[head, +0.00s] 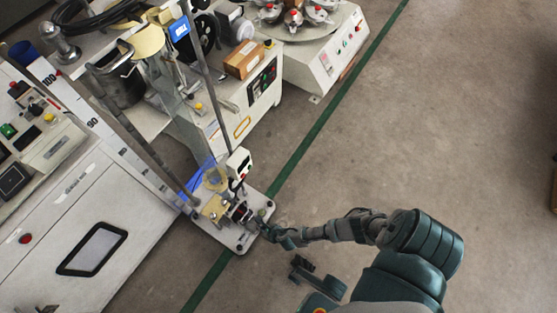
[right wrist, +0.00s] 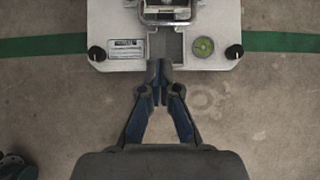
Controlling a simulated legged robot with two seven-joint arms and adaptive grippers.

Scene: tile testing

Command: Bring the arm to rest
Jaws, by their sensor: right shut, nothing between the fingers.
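My right gripper (head: 272,232) reaches in from the right in the head view. Its tip is at the near edge of a light grey base plate (head: 232,240) of a tall testing stand. In the right wrist view my right gripper (right wrist: 160,70) has its fingertips together with nothing between them. The tips sit just in front of a notch in the plate (right wrist: 113,62); I cannot tell whether they touch it.
A white cabinet (head: 125,215) with a dark screen stands at left. Benches with machines (head: 325,60) fill the top. A green floor line (head: 325,115) runs diagonally past the stand.

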